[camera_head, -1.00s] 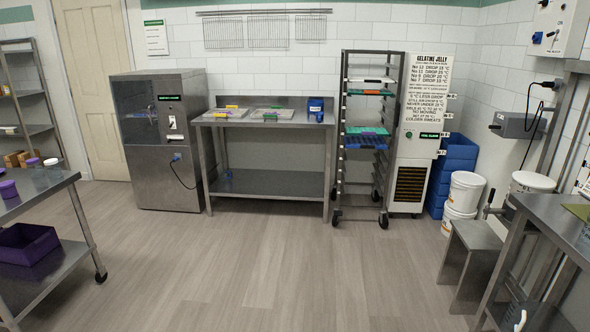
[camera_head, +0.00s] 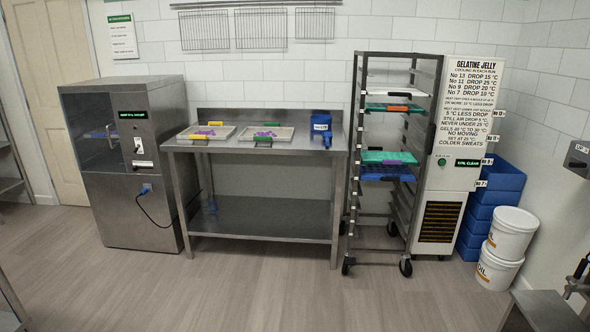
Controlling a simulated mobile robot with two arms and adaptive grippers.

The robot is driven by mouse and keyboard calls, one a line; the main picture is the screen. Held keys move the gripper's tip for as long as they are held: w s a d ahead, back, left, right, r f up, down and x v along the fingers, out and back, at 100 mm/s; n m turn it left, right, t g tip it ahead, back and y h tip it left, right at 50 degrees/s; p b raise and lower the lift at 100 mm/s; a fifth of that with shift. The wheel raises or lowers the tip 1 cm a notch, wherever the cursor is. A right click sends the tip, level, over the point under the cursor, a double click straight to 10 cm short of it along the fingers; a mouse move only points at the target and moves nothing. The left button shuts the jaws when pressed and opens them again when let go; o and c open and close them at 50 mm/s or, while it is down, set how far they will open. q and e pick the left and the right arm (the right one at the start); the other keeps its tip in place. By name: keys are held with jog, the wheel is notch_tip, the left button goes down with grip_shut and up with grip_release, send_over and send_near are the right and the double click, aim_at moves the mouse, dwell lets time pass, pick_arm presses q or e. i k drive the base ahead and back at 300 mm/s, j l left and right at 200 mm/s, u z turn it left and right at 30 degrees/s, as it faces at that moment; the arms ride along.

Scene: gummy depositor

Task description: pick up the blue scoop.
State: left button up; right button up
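A small blue item with a pale label (camera_head: 321,121) stands at the right end of the steel table (camera_head: 262,222). A narrower blue part shows at its lower right. It is too small to tell whether this is the blue scoop or a container with the scoop beside it.
Two trays with purple pieces (camera_head: 208,133) (camera_head: 266,135) lie on the table. A steel cabinet (camera_head: 130,200) stands left, a wheeled rack (camera_head: 350,190) right. Blue crates (camera_head: 495,200) and white buckets (camera_head: 512,232) are further right. The floor ahead (camera_head: 260,290) is clear.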

aim_at(327, 139)
jog(key=i, duration=1.9)
